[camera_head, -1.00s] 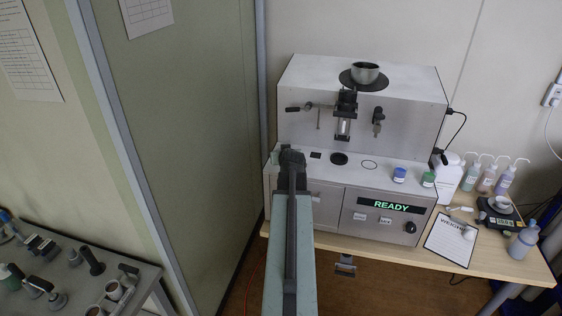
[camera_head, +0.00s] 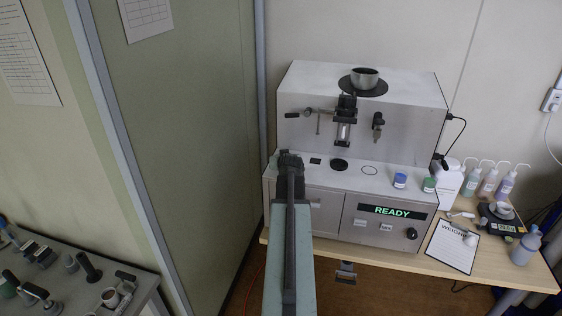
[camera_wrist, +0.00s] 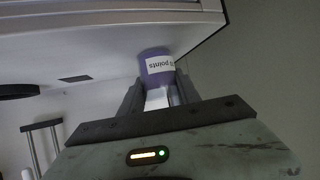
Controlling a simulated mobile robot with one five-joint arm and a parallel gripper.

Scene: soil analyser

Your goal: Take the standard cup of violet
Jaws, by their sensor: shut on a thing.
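The violet standard cup (camera_wrist: 155,68) is in the wrist view, with a white label that reads "points" upside down. My gripper (camera_wrist: 160,95) is shut on it, one finger on each side. The cup appears close to the analyser's pale surface (camera_wrist: 90,40); I cannot tell whether they touch. In the head view my gripper (camera_head: 291,163) is over the left end of the analyser's ledge, and my arm hides the violet cup. A blue cup (camera_head: 400,180) and a green cup (camera_head: 429,184) stand on the right of the ledge.
The analyser (camera_head: 340,215) shows READY. A dark cup (camera_head: 365,77) sits on its top plate. A partition (camera_head: 175,120) stands close on the left. Wash bottles (camera_head: 488,182), a scale (camera_head: 500,218) and a clipboard (camera_head: 453,247) are at the right. A tool bench (camera_head: 80,290) is at lower left.

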